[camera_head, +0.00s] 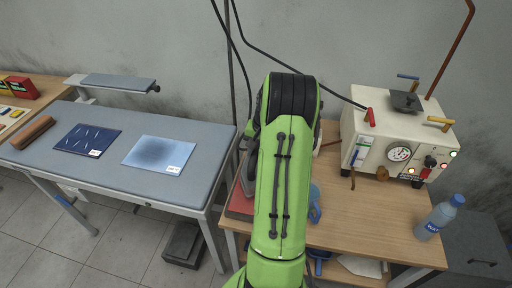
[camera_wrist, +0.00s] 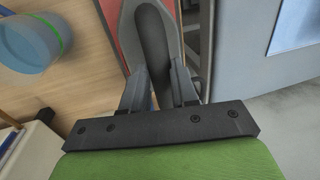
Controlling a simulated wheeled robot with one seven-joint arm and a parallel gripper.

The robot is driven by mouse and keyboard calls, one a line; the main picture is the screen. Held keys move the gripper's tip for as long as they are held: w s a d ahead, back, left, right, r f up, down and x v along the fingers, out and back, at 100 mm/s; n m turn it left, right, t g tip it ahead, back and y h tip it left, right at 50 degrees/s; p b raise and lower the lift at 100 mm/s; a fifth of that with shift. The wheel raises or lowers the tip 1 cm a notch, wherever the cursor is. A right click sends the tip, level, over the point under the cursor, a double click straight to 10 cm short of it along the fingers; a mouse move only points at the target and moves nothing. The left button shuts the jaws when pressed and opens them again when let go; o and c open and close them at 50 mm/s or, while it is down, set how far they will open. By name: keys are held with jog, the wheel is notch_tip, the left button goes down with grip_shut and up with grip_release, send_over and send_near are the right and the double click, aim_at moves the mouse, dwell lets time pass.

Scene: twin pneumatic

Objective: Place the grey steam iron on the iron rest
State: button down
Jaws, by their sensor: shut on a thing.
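The grey steam iron (camera_wrist: 128,28) shows in the wrist view with its dark handle between the fingers of my gripper (camera_wrist: 158,88). My gripper is shut on that handle. A red surface (camera_wrist: 190,14), which looks like the iron rest, shows beside and beneath the iron. In the head view the red rest (camera_head: 239,205) is at the left end of the wooden table, and a sliver of the iron (camera_head: 246,165) shows beside my green arm. My arm hides the gripper and most of the iron there. I cannot tell whether the iron touches the rest.
The padded ironing table (camera_head: 205,145) is on the left, with two blue cloth pieces. On the wooden table (camera_head: 360,222) stand a white steam unit (camera_head: 375,135) and a water bottle (camera_head: 440,217). A blue object (camera_head: 315,205) is just right of my arm.

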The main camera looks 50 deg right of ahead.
jog(key=shift+f, duration=1.5)
jog(key=shift+a+f, duration=0.1)
jog(key=c, duration=0.9)
grip_release()
jog(key=shift+s+f, duration=0.1)
jog(key=shift+o, duration=0.2)
